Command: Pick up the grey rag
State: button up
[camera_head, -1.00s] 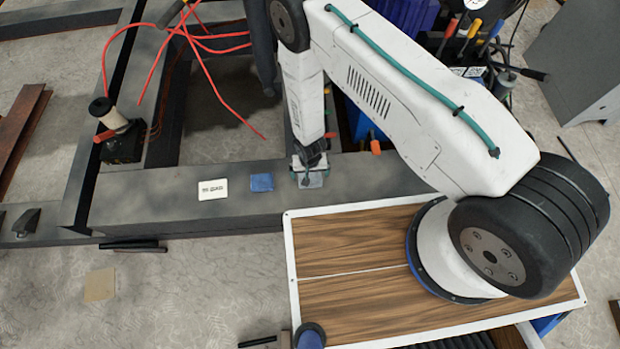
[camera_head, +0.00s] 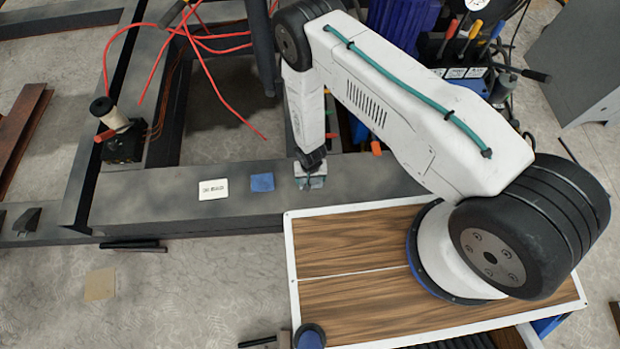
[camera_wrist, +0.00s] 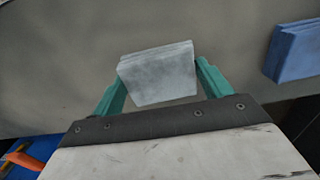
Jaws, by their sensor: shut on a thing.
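The grey rag (camera_wrist: 158,75) is a folded light-grey block between the two green fingers of my gripper (camera_wrist: 160,85) in the wrist view. The fingers are shut on its two sides. In the head view my gripper (camera_head: 311,182) is over the grey beam, right of the blue rag, and the grey rag (camera_head: 317,182) shows only as a small patch under it. I cannot tell for sure whether the rag is clear of the beam.
A folded blue rag (camera_head: 262,182) and a white card with print (camera_head: 213,189) lie on the grey beam (camera_head: 150,190) to the left. A spool (camera_head: 108,112) and red cables (camera_head: 205,68) are at the upper left. A wood-topped platform (camera_head: 345,255) lies in front.

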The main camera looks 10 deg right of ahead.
jog(key=shift+r, duration=0.1)
jog(key=shift+r, duration=0.6)
notch_tip(320, 180, up, 2)
jog(key=shift+r, duration=0.1)
jog(key=s+d+r, duration=0.1)
jog(key=s+d, duration=0.3)
jog(key=s, duration=1.1)
jog(key=shift+s+d+r, duration=0.2)
